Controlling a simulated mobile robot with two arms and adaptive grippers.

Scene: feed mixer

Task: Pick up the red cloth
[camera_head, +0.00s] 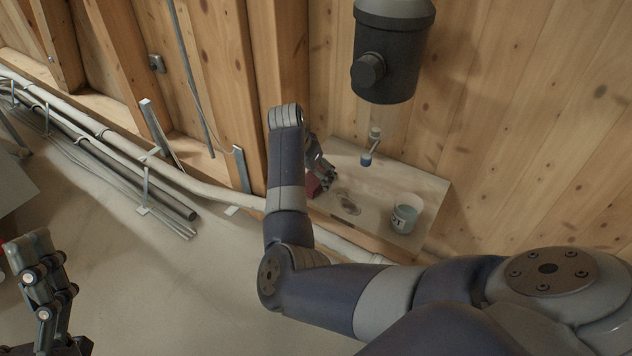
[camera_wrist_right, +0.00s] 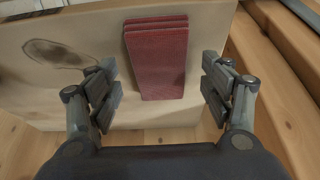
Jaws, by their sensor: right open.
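The red cloth (camera_wrist_right: 158,62) lies folded in layers on a pale board (camera_wrist_right: 60,95), between and ahead of the two fingers of my right gripper (camera_wrist_right: 162,90). The right gripper is open, with one finger to each side of the cloth and gaps showing. In the head view only a small red part of the cloth (camera_head: 313,187) shows beside the right gripper (camera_head: 325,178); my right arm hides the rest. My left gripper (camera_head: 45,290) is at the lower left of the head view, far from the cloth, and its opening is unclear.
The board also bears a small bucket (camera_head: 404,214) at its right and a dark oval stain (camera_head: 348,201). A dark cylinder with a nozzle (camera_head: 388,60) hangs above it. Pipes (camera_head: 110,150) run along the wooden wall at the left.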

